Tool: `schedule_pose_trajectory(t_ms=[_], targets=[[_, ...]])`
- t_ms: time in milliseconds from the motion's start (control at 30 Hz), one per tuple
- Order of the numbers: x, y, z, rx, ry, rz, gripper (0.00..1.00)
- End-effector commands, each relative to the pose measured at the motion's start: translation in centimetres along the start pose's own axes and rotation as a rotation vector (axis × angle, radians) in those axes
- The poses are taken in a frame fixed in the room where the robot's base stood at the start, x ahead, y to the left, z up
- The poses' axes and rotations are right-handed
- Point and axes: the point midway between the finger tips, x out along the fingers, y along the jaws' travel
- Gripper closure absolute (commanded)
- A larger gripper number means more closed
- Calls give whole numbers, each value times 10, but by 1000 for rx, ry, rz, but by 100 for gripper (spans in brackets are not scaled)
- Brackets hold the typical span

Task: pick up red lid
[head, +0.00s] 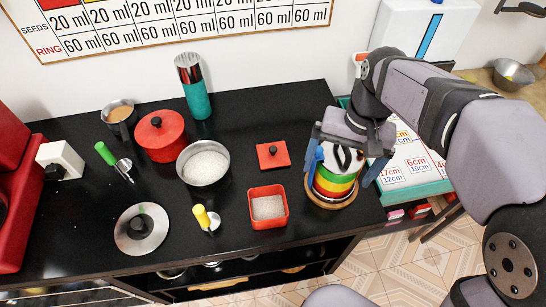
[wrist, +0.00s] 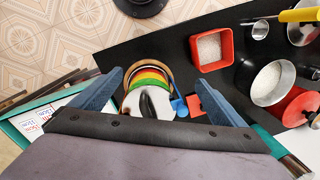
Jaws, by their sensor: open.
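A square red lid (head: 273,155) with a dark knob lies flat on the black counter, behind the square red container. In the wrist view the red lid (wrist: 208,100) shows only in part, beside and partly behind my right-hand finger. My gripper (head: 339,172) is open and empty, with its blue fingers on either side of the rainbow-striped canister (head: 333,184), to the right of the lid. The gripper (wrist: 157,77) also shows over the canister in the wrist view; I cannot tell whether it touches it. A red pot (head: 158,146) with its own round, black-knobbed red top stands farther left.
The open red container (head: 268,222) holds white grains. A pot of white grains (head: 203,163), a round metal lid (head: 141,235), a yellow-handled tool (head: 203,217) and a teal bottle (head: 195,90) stand nearby. The counter behind the square lid is clear.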

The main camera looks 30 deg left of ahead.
Motion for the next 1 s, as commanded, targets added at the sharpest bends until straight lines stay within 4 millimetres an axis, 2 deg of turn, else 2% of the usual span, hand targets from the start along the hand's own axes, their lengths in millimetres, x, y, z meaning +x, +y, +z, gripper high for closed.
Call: schedule_pose_trajectory(t_ms=[33, 100, 267, 367, 500, 700, 833, 1000], targets=[[-1, -23, -1, -34, -6, -5, 5], [-5, -50, 2, -65, -16, -10, 5], [-7, -106, 9, -140, -26, -17, 5], [15, -138, 4, -205, 14, -17, 5], [46, -149, -26, -269, 128, -14, 5], [82, -154, -64, -357, 270, -8, 5], [102, -158, -84, -415, 350, -3, 5], [110, -162, -98, -461, 410, -2, 5]])
